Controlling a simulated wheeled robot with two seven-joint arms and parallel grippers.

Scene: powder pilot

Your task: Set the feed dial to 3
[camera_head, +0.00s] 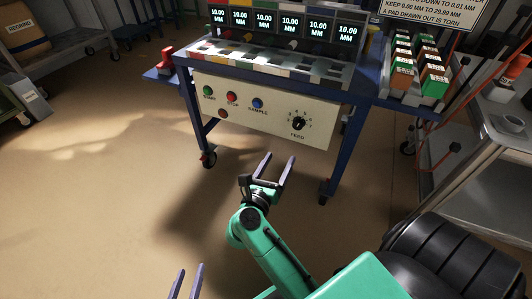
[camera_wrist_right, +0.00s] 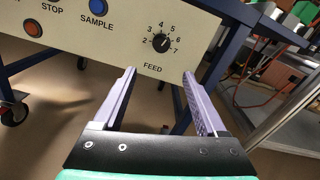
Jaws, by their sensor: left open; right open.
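The feed dial (camera_head: 299,123) is a round black knob at the right of the cream control panel (camera_head: 262,126), above the word FEED. In the right wrist view the dial (camera_wrist_right: 161,42) has numbers around it; its pale mark seems to point up and right, but the exact number is hard to read. My right gripper (camera_head: 279,158) is open and empty, in front of and below the panel, apart from the dial. Its two fingers (camera_wrist_right: 159,74) also show in the right wrist view, below the dial. My left gripper (camera_head: 191,268) is open and empty at the bottom edge, far from the panel.
Left of the dial are the blue SAMPLE button (camera_head: 257,103), the red STOP button (camera_head: 231,97) and a green button (camera_head: 208,90). Several displays (camera_head: 290,24) read 10.00 MM above. A grey table (camera_head: 480,160) stands right. The floor before the panel is clear.

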